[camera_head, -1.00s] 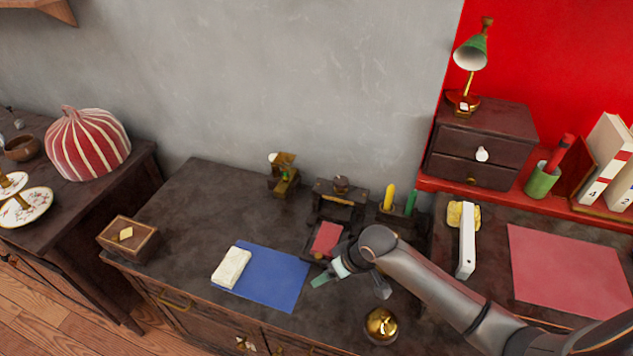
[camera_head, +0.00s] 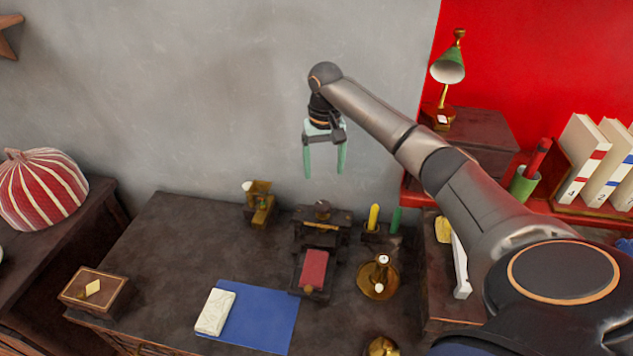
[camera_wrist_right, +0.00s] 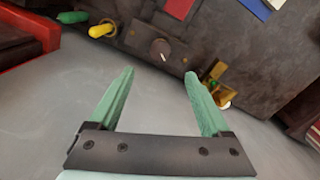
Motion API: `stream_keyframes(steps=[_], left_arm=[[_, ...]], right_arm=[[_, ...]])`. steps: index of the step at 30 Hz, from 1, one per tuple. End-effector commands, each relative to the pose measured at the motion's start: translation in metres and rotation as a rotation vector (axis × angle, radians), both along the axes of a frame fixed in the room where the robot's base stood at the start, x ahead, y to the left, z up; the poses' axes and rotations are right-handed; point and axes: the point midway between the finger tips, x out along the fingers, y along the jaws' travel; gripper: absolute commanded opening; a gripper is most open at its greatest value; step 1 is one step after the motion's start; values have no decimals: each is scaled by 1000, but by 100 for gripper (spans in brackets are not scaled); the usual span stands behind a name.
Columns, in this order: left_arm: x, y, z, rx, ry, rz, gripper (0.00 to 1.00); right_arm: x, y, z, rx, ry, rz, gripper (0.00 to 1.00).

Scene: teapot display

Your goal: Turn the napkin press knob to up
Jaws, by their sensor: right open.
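The napkin press (camera_head: 320,231) is a dark wooden frame standing at the back of the dark table. A red napkin (camera_head: 313,268) lies on its front base. Its round dark knob (camera_head: 322,208) sits on top; it also shows in the right wrist view (camera_wrist_right: 160,49), with a small pale mark whose direction I cannot read surely. My right gripper (camera_head: 324,173) is open and empty, pointing down, apart from the knob. In the head view its green fingertips appear just above the knob; in the right wrist view the knob lies beyond and between the fingertips. My left gripper is not in view.
Right of the press stand a yellow (camera_head: 373,217) and a green (camera_head: 395,220) stick-shaped piece. A brass candlestick (camera_head: 376,284) stands front right. A brass and wood device (camera_head: 260,206) stands left. A blue cloth (camera_head: 262,316) with a pale block (camera_head: 215,311) lies in front.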

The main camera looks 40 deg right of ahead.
Motion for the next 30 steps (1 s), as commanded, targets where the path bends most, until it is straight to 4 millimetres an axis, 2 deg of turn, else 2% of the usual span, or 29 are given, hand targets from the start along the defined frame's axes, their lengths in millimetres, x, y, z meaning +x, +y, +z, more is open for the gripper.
stream_keyframes(steps=[9,15,21,30], left_arm=[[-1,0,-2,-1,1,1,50],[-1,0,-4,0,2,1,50],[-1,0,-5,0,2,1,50],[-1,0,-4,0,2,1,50]], right_arm=[[-1,0,-65,-1,4,1,82],[-1,1,-98,0,1,4,82],[0,1,-112,-1,-2,3,82],[0,1,-113,-1,-3,4,80]])
